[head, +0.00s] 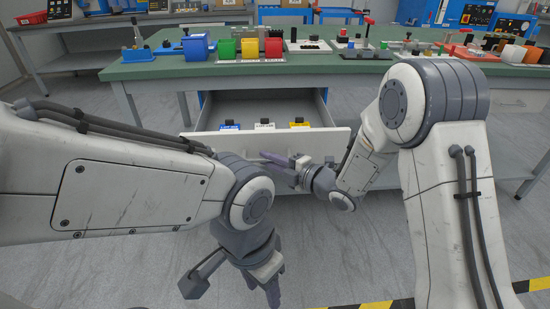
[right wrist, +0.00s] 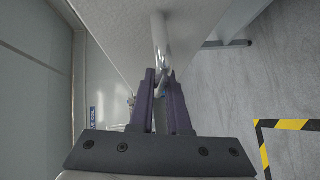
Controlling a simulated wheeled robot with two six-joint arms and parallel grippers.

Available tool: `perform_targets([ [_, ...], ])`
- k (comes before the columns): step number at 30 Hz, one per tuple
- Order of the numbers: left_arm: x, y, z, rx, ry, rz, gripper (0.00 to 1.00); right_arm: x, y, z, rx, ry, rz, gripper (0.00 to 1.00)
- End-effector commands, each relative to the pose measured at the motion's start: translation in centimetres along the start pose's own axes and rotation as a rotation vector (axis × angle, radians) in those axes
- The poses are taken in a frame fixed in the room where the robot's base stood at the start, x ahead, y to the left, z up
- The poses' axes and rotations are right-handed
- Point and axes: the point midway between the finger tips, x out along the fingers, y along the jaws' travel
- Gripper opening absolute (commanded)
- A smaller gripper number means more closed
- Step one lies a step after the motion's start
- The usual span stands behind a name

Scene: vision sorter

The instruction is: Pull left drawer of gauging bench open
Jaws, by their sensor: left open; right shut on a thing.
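The left drawer (head: 215,143) of the gauging bench (head: 170,72) stands pulled out, with its pale front panel towards me and its inside showing. Blue, white and yellow labelled items with dark tops lie in it. My right gripper (head: 275,158) is at the drawer's front. In the right wrist view my right gripper (right wrist: 162,75) is shut on the bright bar handle (right wrist: 160,38) of the drawer. My left gripper (head: 272,292) is open and empty, low over the floor, apart from the drawer. The handle is mostly hidden in the head view.
Blue, green, yellow and red bins (head: 250,48) stand on the green bench top, with several fixtures and tools to their right. A bench leg (head: 410,172) is right of the drawer. Yellow-black floor tape (head: 375,305) lies at the lower right. The grey floor before the drawer is clear.

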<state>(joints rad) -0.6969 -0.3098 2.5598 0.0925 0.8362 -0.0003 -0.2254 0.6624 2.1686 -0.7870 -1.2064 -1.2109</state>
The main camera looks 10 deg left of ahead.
Motion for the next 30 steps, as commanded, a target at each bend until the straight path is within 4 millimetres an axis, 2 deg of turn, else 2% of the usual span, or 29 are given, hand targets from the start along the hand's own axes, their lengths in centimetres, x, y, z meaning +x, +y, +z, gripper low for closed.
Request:
perform_targets([
  [6, 0.0, 0.0, 0.0, 0.0, 0.0, 0.0, 0.5, 0.0, -0.1, 0.0, 0.001, -0.002, -0.001, 0.0],
  [7, 0.0, 0.0, 0.0, 0.0, 0.0, 0.0, 0.5, 0.0, 0.0, 0.1, 0.001, -0.002, -0.001, 0.19],
  [9, 0.0, 0.0, 0.0, 0.0, 0.0, 0.0, 0.5, 0.0, 0.0, 0.1, 0.001, -0.002, -0.001, 0.44],
  [20, -0.1, 0.0, 0.0, 0.0, 0.0, 0.0, 0.5, -0.3, 0.0, 0.1, 0.001, -0.003, -0.001, 0.44],
  [23, -0.4, 0.0, 0.0, 0.0, 0.0, 0.0, 0.5, -1.4, 0.1, 0.2, 0.003, -0.005, -0.001, 0.44],
  [30, -1.3, 0.1, -0.1, 0.0, 0.0, 0.0, 0.5, -6.1, 0.2, 0.2, 0.004, -0.007, -0.001, 0.44],
])
